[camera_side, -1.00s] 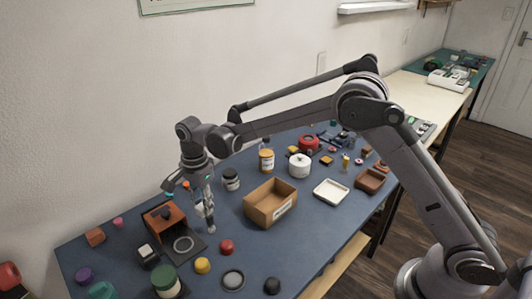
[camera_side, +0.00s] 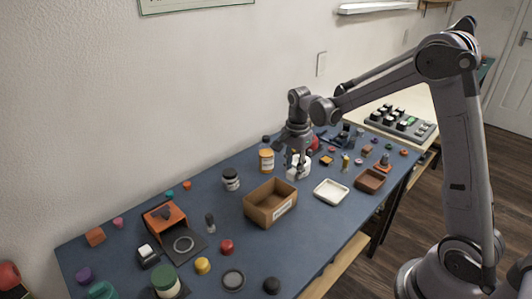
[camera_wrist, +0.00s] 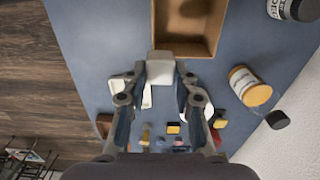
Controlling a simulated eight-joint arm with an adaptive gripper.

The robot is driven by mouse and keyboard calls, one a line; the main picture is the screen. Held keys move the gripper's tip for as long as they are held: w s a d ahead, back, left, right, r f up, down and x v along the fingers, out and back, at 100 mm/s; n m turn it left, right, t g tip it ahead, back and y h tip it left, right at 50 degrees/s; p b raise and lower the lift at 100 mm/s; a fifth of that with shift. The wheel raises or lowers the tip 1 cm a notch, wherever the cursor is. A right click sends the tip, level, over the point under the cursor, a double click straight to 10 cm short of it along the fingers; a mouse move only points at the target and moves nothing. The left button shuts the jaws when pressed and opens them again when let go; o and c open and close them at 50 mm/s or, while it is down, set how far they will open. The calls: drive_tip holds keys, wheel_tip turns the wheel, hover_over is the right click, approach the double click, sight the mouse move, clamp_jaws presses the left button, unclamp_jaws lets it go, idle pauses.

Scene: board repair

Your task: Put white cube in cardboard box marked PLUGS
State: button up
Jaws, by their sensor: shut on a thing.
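My gripper (camera_side: 294,168) is shut on a white cube (camera_wrist: 161,67), which shows between the fingertips in the wrist view. In the side view the cube (camera_side: 291,174) hangs below the fingers, above the blue table. The open cardboard box (camera_side: 257,214) stands in the middle of the table, left of my gripper. It has a white label on its front, too small to read. In the wrist view the box (camera_wrist: 186,48) lies just beyond the cube, its near wall partly hidden by it.
A white pot (camera_side: 306,167) is close behind my gripper. An amber jar (camera_side: 266,160) and a dark-lidded jar (camera_side: 231,180) stand behind the box. A white tray (camera_side: 331,192) lies to its right. An orange holder (camera_side: 165,224) is at the left.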

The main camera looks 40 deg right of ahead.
drive_tip(key=s+d, duration=0.3)
hover_over(272, 208)
wheel_tip(272, 208, down, 7)
drive_tip(key=shift+f, duration=2.1)
drive_tip(key=o, duration=0.4)
drive_tip(key=shift+f, duration=0.15)
drive_tip(key=shift+c, duration=0.2)
drive_tip(key=shift+o, duration=0.6)
